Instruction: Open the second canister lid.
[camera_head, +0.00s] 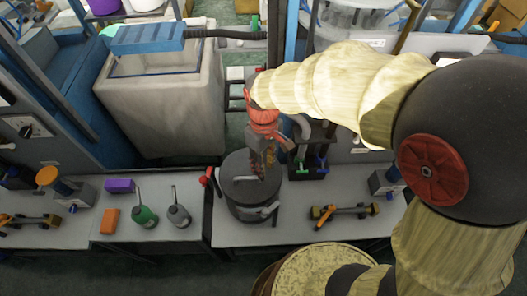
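A dark grey round canister (247,204) stands on the light grey worktop near the middle of the head view. Its flat lid (240,178) looks seated on top. A pale metal bar or lever (260,211) shows on its front side. My gripper (261,172) points down at the right half of the lid, very close to it; I cannot tell whether it touches. The fingers are small and dark against the lid, so their opening is unclear. I see only this one clear canister.
A green oil can (145,215), a grey oil can (179,214), an orange block (110,220) and a purple block (119,185) lie to the left. A red-handled tool (207,177) is beside the canister. An orange and dark tool (343,212) lies to its right.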

